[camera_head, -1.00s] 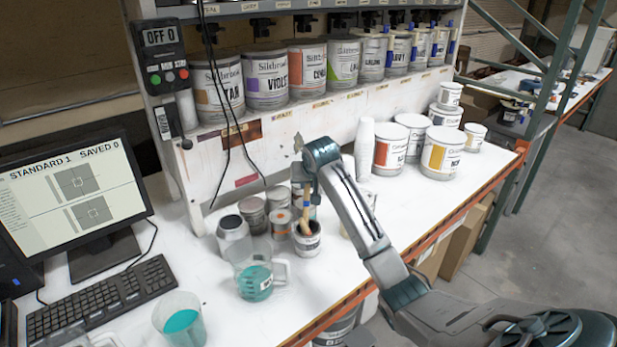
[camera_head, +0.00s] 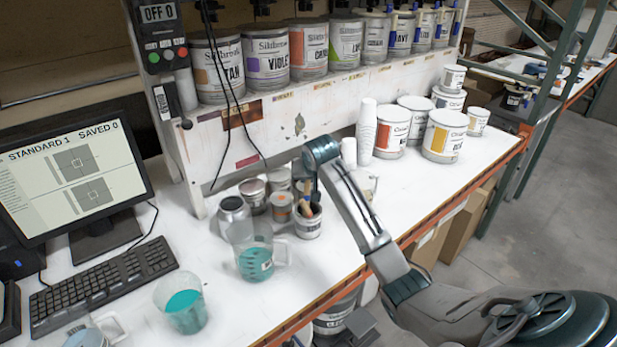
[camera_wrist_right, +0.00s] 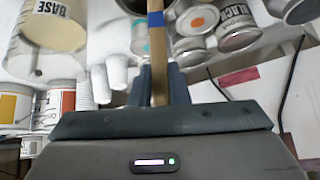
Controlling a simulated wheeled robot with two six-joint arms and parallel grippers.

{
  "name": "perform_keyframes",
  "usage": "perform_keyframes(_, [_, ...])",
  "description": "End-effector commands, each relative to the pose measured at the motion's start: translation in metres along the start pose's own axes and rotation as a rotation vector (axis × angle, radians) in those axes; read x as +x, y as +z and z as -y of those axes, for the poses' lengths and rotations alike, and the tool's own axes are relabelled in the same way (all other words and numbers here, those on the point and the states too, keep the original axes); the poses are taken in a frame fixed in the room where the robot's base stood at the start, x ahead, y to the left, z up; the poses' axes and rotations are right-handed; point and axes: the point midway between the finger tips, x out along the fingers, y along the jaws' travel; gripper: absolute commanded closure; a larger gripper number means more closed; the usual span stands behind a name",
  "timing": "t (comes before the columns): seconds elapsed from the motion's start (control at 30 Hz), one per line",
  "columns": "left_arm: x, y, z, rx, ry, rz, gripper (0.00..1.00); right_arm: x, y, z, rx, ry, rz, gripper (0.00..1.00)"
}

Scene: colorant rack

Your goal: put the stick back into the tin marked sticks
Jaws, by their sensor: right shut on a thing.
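My right gripper (camera_head: 312,188) is shut on a wooden stick with a blue band, above the small tin among the paint tins. The stick (camera_wrist_right: 155,48) shows between the fingers in the right wrist view, running up to the top edge. In the head view the lower part of the stick (camera_head: 308,208) is at the mouth of the small labelled tin (camera_head: 309,228). Its label is too small to read surely, and I cannot tell how deep the stick is. The fingers (camera_wrist_right: 160,80) partly hide the stick. My left gripper is not in view.
Small tins, including an orange-marked one (camera_head: 281,207), crowd left of the labelled tin. A clear jug of teal paint (camera_head: 254,262) stands in front. Stacked white cups (camera_head: 366,132) and larger cans (camera_head: 444,136) stand to the right. The bench is clear toward its front edge (camera_head: 330,295).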

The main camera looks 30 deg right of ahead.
Motion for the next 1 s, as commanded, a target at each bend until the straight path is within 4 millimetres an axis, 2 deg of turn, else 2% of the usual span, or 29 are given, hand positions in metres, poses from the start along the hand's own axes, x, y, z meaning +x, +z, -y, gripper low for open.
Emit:
perform_keyframes(0.03, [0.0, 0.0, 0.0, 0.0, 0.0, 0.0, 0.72, 0.0, 0.0, 0.0, 0.0, 0.0, 0.0, 0.83])
perform_keyframes(0.13, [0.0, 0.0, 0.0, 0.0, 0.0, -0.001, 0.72, 0.0, 0.0, 0.0, 0.0, 0.0, 0.0, 0.63])
perform_keyframes(0.17, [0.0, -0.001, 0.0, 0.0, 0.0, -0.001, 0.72, 0.0, 0.0, 0.0, 0.0, 0.0, 0.0, 0.59])
perform_keyframes(0.43, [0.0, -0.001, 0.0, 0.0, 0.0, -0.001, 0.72, 0.0, 0.0, 0.0, 0.0, 0.0, 0.0, 0.59])
perform_keyframes(0.57, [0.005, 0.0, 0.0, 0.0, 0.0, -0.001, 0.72, -0.008, 0.0, 0.0, 0.0, -0.001, -0.003, 0.59])
perform_keyframes(1.0, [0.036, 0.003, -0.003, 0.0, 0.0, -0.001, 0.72, -0.088, 0.0, 0.0, 0.001, -0.002, -0.005, 0.59])
